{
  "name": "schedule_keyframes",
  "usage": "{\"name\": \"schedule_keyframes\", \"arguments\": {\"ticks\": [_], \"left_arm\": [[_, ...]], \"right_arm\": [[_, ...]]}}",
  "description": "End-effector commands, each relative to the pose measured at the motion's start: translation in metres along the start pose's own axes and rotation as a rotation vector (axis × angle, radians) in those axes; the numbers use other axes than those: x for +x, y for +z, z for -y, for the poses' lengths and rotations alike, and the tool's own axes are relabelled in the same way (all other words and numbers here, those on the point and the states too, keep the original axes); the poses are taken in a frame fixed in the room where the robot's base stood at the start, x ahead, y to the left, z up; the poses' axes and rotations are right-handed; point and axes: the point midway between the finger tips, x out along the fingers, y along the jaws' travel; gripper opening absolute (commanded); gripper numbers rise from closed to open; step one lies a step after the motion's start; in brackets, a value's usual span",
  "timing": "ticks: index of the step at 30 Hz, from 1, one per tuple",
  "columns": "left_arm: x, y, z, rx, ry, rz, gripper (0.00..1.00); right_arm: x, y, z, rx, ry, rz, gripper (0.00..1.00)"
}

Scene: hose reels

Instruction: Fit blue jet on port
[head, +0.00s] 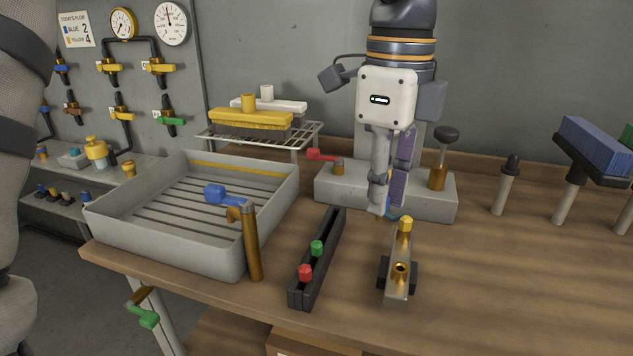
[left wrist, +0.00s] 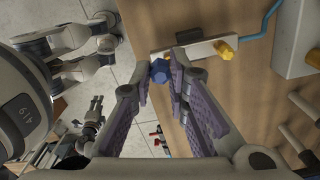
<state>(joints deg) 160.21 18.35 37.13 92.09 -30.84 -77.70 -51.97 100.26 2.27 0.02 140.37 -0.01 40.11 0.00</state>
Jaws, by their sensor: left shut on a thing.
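My left gripper (head: 384,210) comes down from above in the head view, at the back end of the grey port block (head: 398,290). In the left wrist view its purple-padded fingers (left wrist: 163,75) are shut on the blue jet (left wrist: 159,71), which sits at the fingertips.
A dark rack (head: 318,262) with a red and a green piece stands left of the block. A grey tray (head: 120,227) with a blue-headed tool stands farther left, an upright brown post (head: 251,245) at its corner. A grey base (head: 440,205) stands behind. Brushes stand at right.

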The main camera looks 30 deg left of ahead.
Motion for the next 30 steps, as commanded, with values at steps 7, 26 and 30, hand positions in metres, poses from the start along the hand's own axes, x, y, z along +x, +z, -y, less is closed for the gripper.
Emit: {"name": "schedule_keyframes", "arguments": {"ticks": [7,26,30], "left_arm": [[0.012,-0.039,0.015,0.004,-0.004,-0.007,0.02],[0.065,-0.039,0.016,0.001,-0.006,-0.007,0.02],[0.065,-0.039,0.016,0.001,-0.006,-0.008,0.02]], "right_arm": [[0.0,0.0,0.0,0.0,0.0,0.0,0.4],[0.0,0.0,0.0,0.001,0.0,0.0,0.4],[0.0,0.0,0.0,0.001,0.0,0.0,0.4]]}}
